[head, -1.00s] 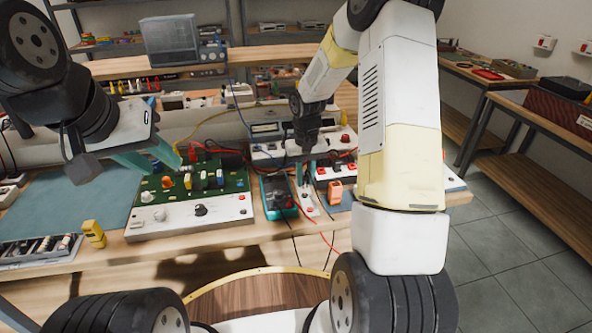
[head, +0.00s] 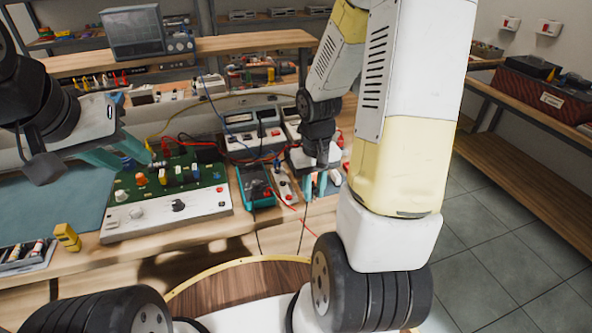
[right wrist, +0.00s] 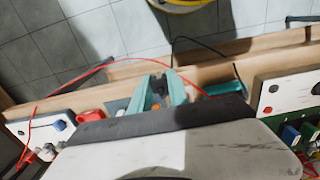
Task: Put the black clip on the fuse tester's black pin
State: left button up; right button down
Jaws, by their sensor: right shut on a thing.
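My right gripper (head: 316,186) is low near the front of the bench, right of the teal multimeter (head: 256,186). In the right wrist view its teal fingers (right wrist: 155,92) are shut on a small dark thing, the black clip (right wrist: 158,85). A black lead loops away from there toward the multimeter. A narrow white panel (head: 284,186) with red and dark posts lies between the multimeter and this gripper. I cannot tell for sure which unit is the fuse tester, and no black pin is clear. My left gripper (head: 119,154) is open and empty by the green board.
The green circuit board (head: 166,186) with its white control panel stands left of the multimeter. A yellow block (head: 68,237) stands near the front edge. Red leads cross by the right gripper. A white panel with a blue knob (right wrist: 60,125) is left in the wrist view.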

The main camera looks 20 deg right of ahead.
aim_at(313, 188)
jog(key=shift+r, duration=3.1)
jog(key=shift+w, duration=0.1)
